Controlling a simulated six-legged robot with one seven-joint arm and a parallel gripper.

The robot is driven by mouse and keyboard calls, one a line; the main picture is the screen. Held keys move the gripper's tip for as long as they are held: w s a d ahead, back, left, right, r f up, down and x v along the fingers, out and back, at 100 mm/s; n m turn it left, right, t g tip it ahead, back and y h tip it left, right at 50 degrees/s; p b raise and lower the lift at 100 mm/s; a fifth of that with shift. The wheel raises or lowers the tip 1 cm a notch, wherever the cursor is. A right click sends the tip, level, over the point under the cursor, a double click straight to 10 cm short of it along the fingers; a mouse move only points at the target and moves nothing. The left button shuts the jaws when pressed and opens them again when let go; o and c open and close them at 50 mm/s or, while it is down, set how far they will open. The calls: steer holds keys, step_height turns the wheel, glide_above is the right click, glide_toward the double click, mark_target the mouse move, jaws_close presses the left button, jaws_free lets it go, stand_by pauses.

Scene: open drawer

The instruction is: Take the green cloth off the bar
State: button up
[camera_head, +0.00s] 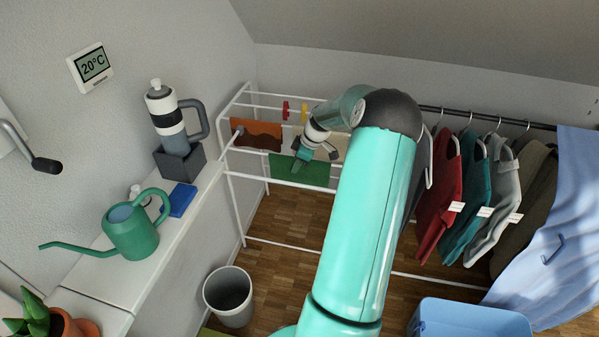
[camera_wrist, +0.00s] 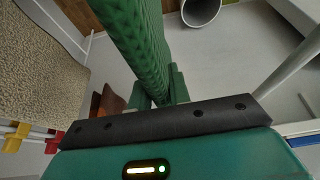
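The green cloth (camera_head: 301,171) hangs on the white drying rack, over a bar near the middle of the head view. My gripper (camera_head: 302,157) is at the cloth's upper part, at the bar. In the wrist view the green cloth (camera_wrist: 138,35) runs down between the two close-set fingers of my gripper (camera_wrist: 160,88). The fingers appear shut on it, with cloth filling the gap. The exact contact is partly hidden. My arm hides part of the rack to the right of the cloth.
A brown cloth (camera_head: 257,134) and a beige cloth (camera_head: 333,148) hang on the rack beside it. Red (camera_head: 285,110) and yellow (camera_head: 305,113) pegs are on a bar. A grey bin (camera_head: 229,297) stands on the floor; clothes (camera_head: 441,205) hang at right. A blue crate (camera_head: 470,320) is front right.

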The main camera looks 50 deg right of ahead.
jaws_close()
steer(key=shift+r, duration=0.2)
